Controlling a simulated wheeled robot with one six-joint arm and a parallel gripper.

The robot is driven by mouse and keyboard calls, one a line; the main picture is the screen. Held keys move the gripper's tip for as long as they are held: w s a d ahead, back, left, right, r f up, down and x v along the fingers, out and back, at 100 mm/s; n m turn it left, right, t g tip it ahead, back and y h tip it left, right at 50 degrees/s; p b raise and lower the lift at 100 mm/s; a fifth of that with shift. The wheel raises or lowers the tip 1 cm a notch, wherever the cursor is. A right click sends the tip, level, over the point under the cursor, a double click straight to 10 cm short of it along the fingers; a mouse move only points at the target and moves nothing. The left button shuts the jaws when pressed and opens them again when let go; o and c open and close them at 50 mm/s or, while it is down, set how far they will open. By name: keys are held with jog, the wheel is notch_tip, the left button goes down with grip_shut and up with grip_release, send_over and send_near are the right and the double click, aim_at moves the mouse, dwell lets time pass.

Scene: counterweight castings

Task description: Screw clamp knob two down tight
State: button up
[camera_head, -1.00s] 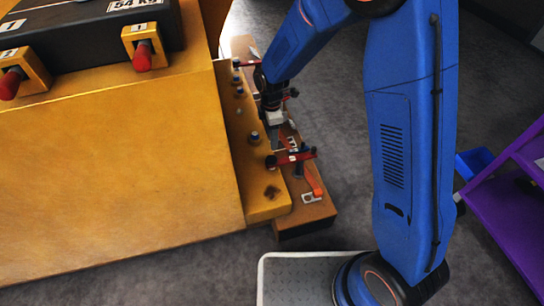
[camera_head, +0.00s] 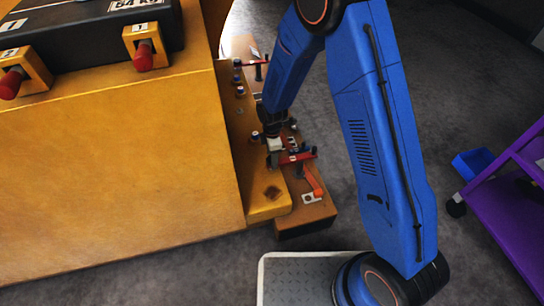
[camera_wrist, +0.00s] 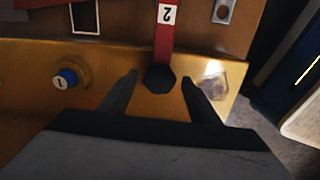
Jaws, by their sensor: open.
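A red clamp bar labelled 2 (camera_wrist: 166,38) ends in a dark faceted knob, clamp knob two (camera_wrist: 160,79), over the yellow ledge. My gripper (camera_wrist: 160,92) is open, with one finger on each side of this knob in the wrist view. I cannot tell whether either finger touches it or how deep it sits between them. In the head view the red clamp bar (camera_head: 298,156) lies across the near end of the ledge, and my gripper (camera_head: 273,160) is at its left end, largely hiding the knob.
Another red clamp (camera_head: 253,63) is at the far end. An orange lever (camera_head: 316,184) lies on the brown block (camera_head: 310,216).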

jog(key=shift+c, duration=0.4)
jog(key=c, duration=1)
jog(key=shift+m, duration=0.4)
jog(key=m, duration=0.4)
jog(key=shift+m, duration=0.3)
jog(key=m, duration=0.4)
jog(key=shift+m, duration=0.3)
jog(key=m, duration=0.5)
jog(key=shift+m, duration=2.4)
